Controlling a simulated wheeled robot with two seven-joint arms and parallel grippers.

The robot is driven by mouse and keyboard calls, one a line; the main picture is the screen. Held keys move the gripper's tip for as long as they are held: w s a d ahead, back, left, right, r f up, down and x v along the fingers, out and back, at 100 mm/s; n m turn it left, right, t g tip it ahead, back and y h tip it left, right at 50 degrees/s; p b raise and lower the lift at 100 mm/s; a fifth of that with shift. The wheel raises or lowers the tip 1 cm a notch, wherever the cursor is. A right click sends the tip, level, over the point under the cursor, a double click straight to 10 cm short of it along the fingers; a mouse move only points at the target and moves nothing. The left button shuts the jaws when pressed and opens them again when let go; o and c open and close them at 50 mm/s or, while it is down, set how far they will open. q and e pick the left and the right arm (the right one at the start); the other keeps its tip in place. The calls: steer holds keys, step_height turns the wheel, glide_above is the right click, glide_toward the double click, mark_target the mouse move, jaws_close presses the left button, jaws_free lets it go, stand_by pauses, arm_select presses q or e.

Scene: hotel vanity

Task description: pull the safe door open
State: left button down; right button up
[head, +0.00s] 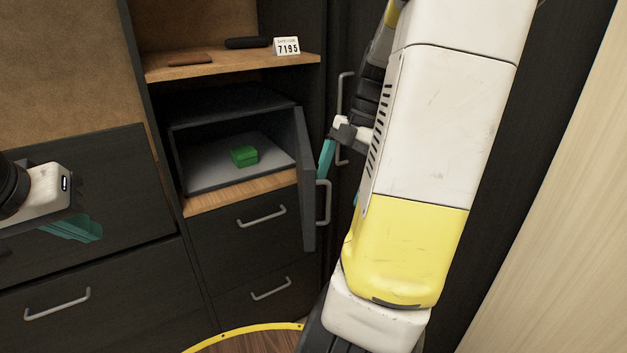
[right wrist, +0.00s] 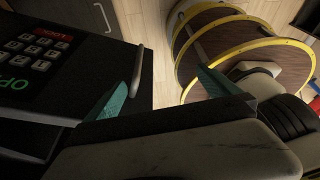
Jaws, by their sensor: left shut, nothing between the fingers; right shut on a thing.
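The safe (head: 235,150) sits in a cabinet niche with its dark door (head: 306,190) swung wide open, standing out from the right side. A green box (head: 244,156) lies inside on the light floor. My right gripper (head: 327,163) is at the door's outer face, by the grey handle (head: 323,203). In the right wrist view, the handle (right wrist: 138,72) lies beside one teal finger, with the keypad (right wrist: 38,52) at left. The right gripper is shut on the handle, though the exact contact is unclear. My left gripper (head: 76,228) is shut and empty at far left.
A wooden shelf (head: 225,68) above the safe holds a brown wallet, a dark case and a sign reading 7195. Drawers (head: 255,225) with grey handles are below. A dark cabinet with a tall handle (head: 342,95) stands just right of the open door.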

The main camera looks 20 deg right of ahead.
steer(key=shift+s+a+r, duration=0.15)
steer(key=shift+s+r, duration=0.25)
steer(key=shift+s, duration=0.1)
steer(key=shift+c, duration=0.6)
steer(key=shift+s+r, duration=0.15)
steer(key=shift+r, duration=0.15)
steer(key=c, duration=0.6)
steer(key=shift+d+v, duration=0.15)
steer(key=shift+v, duration=1)
steer(key=shift+d+v, duration=0.15)
steer(key=shift+v, duration=1.05)
steer(key=shift+c, duration=0.3)
steer(key=shift+s+f, duration=0.1)
steer(key=shift+c, duration=0.4)
